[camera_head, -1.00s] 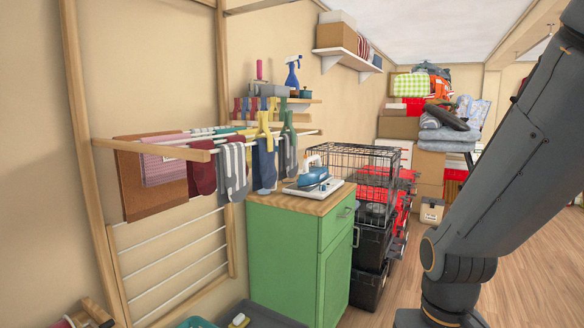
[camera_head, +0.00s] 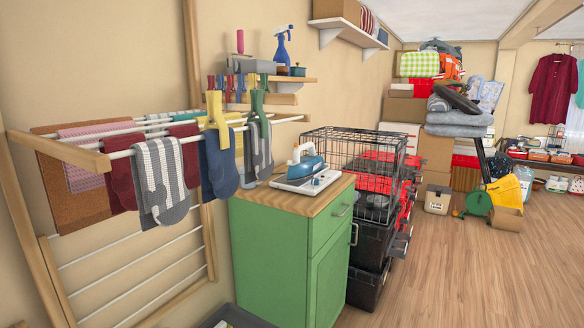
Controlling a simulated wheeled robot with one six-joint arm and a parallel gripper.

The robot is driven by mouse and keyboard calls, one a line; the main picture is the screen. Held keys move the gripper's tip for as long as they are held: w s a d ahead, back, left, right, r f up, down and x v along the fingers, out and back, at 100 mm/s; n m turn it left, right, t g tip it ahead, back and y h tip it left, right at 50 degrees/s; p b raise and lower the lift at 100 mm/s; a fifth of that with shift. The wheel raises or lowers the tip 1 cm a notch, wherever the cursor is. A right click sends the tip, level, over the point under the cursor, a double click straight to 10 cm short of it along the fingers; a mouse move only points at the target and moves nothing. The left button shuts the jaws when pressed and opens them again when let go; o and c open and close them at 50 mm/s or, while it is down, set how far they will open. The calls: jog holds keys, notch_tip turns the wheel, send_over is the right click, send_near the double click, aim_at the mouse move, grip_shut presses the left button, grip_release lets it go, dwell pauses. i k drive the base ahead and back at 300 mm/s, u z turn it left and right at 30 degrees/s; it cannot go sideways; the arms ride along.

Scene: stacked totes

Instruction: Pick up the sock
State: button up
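Several socks hang over the white rods of a wooden wall drying rack (camera_head: 78,156). They include a grey striped sock (camera_head: 160,178), a dark red sock (camera_head: 121,183), a blue sock (camera_head: 219,165) and a darker grey striped sock (camera_head: 259,147). A yellow clothespin (camera_head: 215,118) sits above the blue sock and a green clothespin (camera_head: 258,103) above the darker grey one. I cannot tell which sock is the task's. My gripper is not in view.
A green cabinet (camera_head: 290,255) with an iron (camera_head: 306,163) on top stands right of the rack. A black wire crate (camera_head: 352,160) stands beside it on dark boxes. A shelf (camera_head: 270,80) holds a spray bottle (camera_head: 282,46).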

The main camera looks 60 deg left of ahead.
aim_at(163, 199)
jog(key=z, duration=0.85)
jog(key=k, duration=1.1)
jog(key=u, duration=1.95)
